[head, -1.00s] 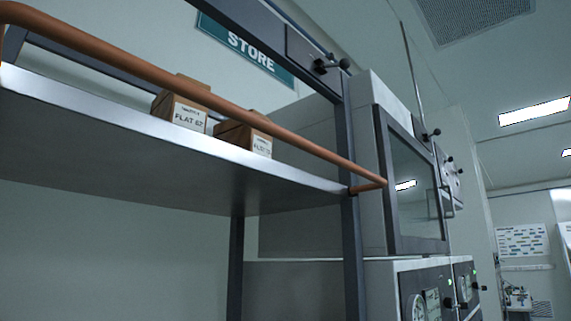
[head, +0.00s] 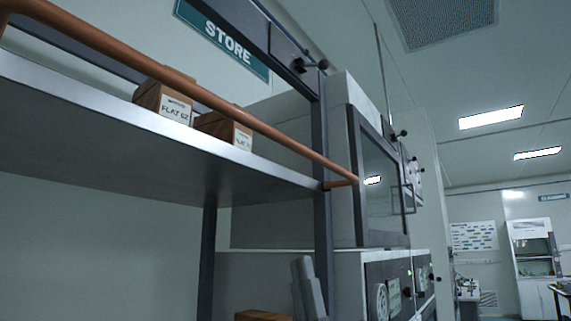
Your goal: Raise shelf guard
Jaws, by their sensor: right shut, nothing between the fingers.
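The shelf guard (head: 230,111) is a copper-coloured bar running along the front of the metal shelf (head: 150,122). It stands above the shelf's front edge for most of its length and comes down to the dark post at the right end, where a short arm joins it. My right gripper (head: 304,264) shows at the bottom centre as grey upright fingers. It is shut and empty, below the shelf and apart from the guard. Its lower part is cut off by the frame. My left gripper is not in view.
Two brown labelled boxes (head: 163,103) and (head: 224,131) sit on the shelf behind the guard. A brown box top (head: 262,316) shows at the bottom edge. A dark post (head: 321,150) and a glass-doored cabinet (head: 383,185) stand at the right. A STORE sign (head: 226,42) hangs behind.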

